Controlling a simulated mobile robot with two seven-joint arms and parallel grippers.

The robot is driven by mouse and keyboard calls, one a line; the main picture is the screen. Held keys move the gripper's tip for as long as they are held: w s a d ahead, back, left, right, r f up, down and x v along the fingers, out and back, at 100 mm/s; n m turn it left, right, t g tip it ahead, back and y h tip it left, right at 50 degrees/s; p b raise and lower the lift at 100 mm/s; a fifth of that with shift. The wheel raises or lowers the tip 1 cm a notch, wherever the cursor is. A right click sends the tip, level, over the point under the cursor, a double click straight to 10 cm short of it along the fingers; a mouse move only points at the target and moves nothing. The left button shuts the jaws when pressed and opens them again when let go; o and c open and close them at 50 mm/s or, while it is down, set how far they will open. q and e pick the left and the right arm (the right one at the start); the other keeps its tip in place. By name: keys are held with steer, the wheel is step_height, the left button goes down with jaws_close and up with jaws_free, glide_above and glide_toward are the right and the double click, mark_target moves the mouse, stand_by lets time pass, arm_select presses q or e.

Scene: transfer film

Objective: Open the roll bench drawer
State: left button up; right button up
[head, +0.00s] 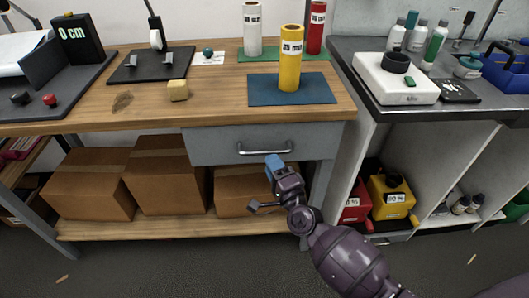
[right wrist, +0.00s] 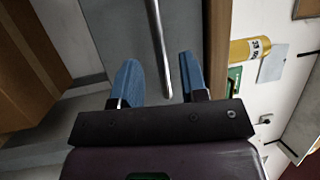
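The grey bench drawer (head: 210,147) sits under the right part of the wooden bench top and looks closed. Its silver bar handle (head: 265,149) runs across the front; it also shows in the right wrist view (right wrist: 158,40). My right gripper (head: 274,163) is just below and in front of the handle. In the right wrist view its two blue fingers (right wrist: 160,75) are apart, with the handle bar seen between them. I cannot tell whether the bar is within finger reach; no grip shows. My left gripper is not in view.
Cardboard boxes (head: 165,180) fill the shelf below the drawer. On the wooden bench top (head: 215,85) stand a yellow roll (head: 291,60) on a blue mat (head: 263,91) and a yellowish block (head: 178,90). A dark counter (head: 455,112) adjoins at right.

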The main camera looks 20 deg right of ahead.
mark_target(265, 152)
steer(key=shift+x, duration=2.6)
jaws_close()
